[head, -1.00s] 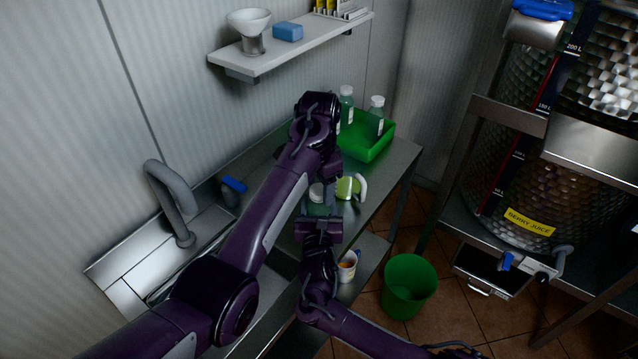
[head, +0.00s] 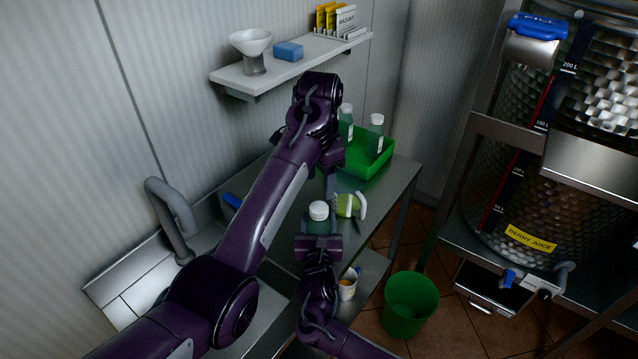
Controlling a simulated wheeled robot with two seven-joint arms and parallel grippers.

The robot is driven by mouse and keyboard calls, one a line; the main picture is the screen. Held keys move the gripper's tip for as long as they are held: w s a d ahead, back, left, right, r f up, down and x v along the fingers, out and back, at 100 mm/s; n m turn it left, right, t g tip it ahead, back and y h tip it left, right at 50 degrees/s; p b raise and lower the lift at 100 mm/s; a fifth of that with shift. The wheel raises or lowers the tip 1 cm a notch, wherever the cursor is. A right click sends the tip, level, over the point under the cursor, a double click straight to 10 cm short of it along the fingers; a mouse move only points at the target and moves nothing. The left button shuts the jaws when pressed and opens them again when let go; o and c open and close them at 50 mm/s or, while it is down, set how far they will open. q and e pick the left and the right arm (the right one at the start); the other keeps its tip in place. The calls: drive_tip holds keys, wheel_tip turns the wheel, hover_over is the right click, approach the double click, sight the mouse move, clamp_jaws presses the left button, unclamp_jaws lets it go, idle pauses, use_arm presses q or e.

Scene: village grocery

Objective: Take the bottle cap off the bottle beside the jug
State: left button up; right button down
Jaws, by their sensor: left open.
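The bottle (head: 318,228), teal with a white cap (head: 319,210) on top, stands upright on the steel counter, left of the jug. The jug (head: 346,205) is green and white with a white handle. My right gripper (head: 319,238) reaches in from the front and is shut on the bottle's body, below the cap. My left gripper (head: 336,184) is open and empty, pointing down above and behind the cap, apart from it. Its fingertips are partly hidden and dark.
A green crate (head: 368,168) with several capped bottles (head: 375,137) stands at the counter's back. A sink with a grey tap (head: 172,215) is at left. A shelf (head: 300,66) holds a funnel and blue sponge. A mug (head: 348,284) sits lower; a green bin (head: 410,304) stands on the floor.

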sight(319, 207)
use_arm(q)
wheel_tip(319, 207, down, 8)
drive_tip(key=shift+r, duration=0.25)
drive_tip(key=c, duration=0.9)
drive_tip(key=o, duration=1)
drive_tip(key=shift+c, duration=0.2)
drive_tip(key=shift+r, duration=2.35)
use_arm(e)
drive_tip(key=shift+c, duration=2.4)
unclamp_jaws()
